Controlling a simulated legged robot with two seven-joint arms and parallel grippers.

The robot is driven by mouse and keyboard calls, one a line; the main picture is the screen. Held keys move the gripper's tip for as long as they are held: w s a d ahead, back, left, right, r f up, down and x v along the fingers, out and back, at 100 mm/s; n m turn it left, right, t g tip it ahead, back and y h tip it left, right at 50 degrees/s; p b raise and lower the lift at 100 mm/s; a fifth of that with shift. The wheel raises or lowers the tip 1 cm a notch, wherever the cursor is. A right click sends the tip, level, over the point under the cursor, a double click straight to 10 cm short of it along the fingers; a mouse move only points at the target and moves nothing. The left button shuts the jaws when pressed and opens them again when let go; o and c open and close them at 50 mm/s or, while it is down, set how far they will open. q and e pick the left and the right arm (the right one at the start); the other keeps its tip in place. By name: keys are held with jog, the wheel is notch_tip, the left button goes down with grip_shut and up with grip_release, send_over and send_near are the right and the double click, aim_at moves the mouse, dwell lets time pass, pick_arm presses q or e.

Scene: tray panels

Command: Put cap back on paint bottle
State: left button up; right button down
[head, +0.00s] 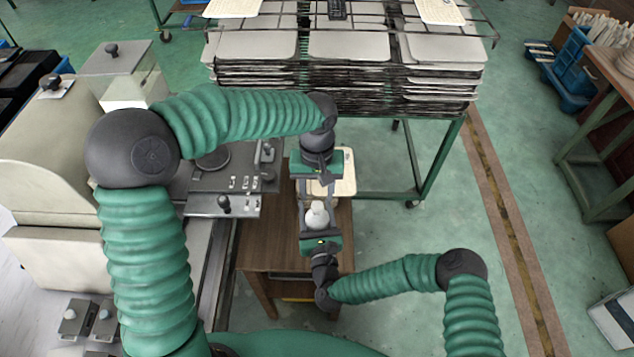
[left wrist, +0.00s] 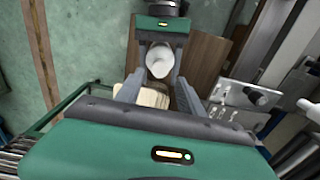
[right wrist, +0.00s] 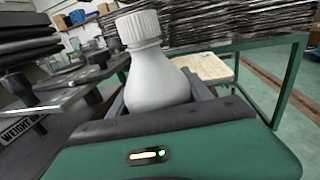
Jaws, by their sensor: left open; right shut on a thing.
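The white paint bottle (right wrist: 160,82) is upright between the fingers of my right gripper (head: 318,228), which is shut on it. The white ribbed cap (right wrist: 138,27) sits on top of the bottle's neck in the right wrist view; how tightly it is on cannot be told. In the head view the bottle (head: 316,216) is just above the small wooden table. My left gripper (head: 316,186) is open and empty, on the far side of the bottle and apart from it. In the left wrist view the bottle and cap (left wrist: 160,57) show beyond my left gripper's open fingers (left wrist: 158,90).
A wooden table (head: 268,240) is below the grippers, with a pale board (head: 345,175) at its far edge. A machine with a dark plate and knobs (head: 225,180) stands close on the left. A rack of stacked trays (head: 345,70) is behind. Open floor lies to the right.

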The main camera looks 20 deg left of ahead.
aim_at(317, 204)
pick_arm(q)
notch_tip(317, 204, down, 5)
jog(key=shift+c, duration=0.5)
grip_shut()
jog(key=m, duration=0.6)
jog(key=shift+m, duration=0.3)
jog(key=m, duration=0.5)
jog(key=shift+a, duration=0.1)
jog(key=shift+o, duration=1.2)
grip_release()
